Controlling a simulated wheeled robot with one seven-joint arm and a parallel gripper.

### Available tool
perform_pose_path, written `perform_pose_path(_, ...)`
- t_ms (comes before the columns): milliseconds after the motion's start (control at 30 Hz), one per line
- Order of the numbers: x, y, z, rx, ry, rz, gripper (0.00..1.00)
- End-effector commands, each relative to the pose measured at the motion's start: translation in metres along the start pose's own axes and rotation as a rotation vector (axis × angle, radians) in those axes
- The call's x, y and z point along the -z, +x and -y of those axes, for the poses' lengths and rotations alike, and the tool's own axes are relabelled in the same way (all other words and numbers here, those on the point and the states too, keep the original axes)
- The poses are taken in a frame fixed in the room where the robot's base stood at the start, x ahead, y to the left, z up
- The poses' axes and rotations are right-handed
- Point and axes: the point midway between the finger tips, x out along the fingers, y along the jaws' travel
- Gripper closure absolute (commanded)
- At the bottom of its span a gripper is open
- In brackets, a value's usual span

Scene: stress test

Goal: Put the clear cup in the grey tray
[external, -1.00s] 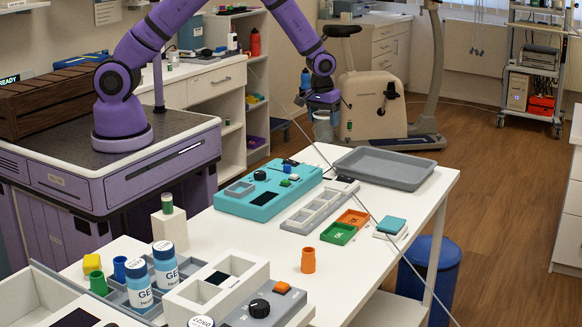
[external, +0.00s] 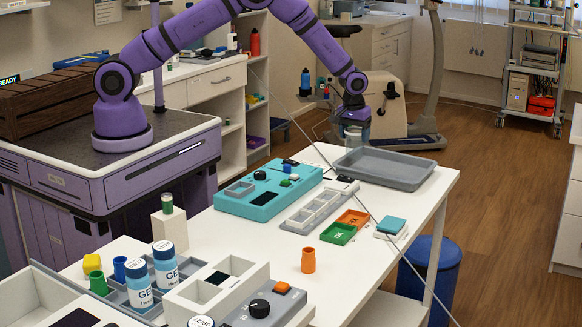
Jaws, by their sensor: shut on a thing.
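My gripper (external: 355,118) is shut on the clear cup (external: 355,135), which hangs upright below it and looks pale and see-through. The gripper hides the cup's upper part. The grey tray (external: 392,178) lies flat at the far right end of the white table, and it looks empty. In the picture the cup is just above the tray's far left edge; its exact height over the tray is hard to tell.
A teal panel (external: 262,203), a grey slotted rack (external: 305,213), and green (external: 338,234) and orange (external: 354,217) trays lie nearer on the table. An exercise bike (external: 375,100) stands behind.

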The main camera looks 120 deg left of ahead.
Motion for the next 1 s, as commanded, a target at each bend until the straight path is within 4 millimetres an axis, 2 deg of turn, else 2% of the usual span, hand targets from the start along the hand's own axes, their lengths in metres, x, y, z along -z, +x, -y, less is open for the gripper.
perform_pose_path(100, 0.013, 0.005, -0.021, -0.002, 0.000, -0.001, 0.53)
perform_pose_path(300, 0.026, 0.009, -0.043, -0.001, 0.000, -0.001, 0.53)
perform_pose_path(567, 0.032, 0.011, -0.053, 0.000, -0.001, 0.000, 0.53)
perform_pose_path(800, 0.028, 0.043, -0.052, 0.000, -0.001, 0.000, 0.53)
perform_pose_path(1000, 0.028, 0.044, -0.053, -0.001, 0.000, -0.001, 0.53)
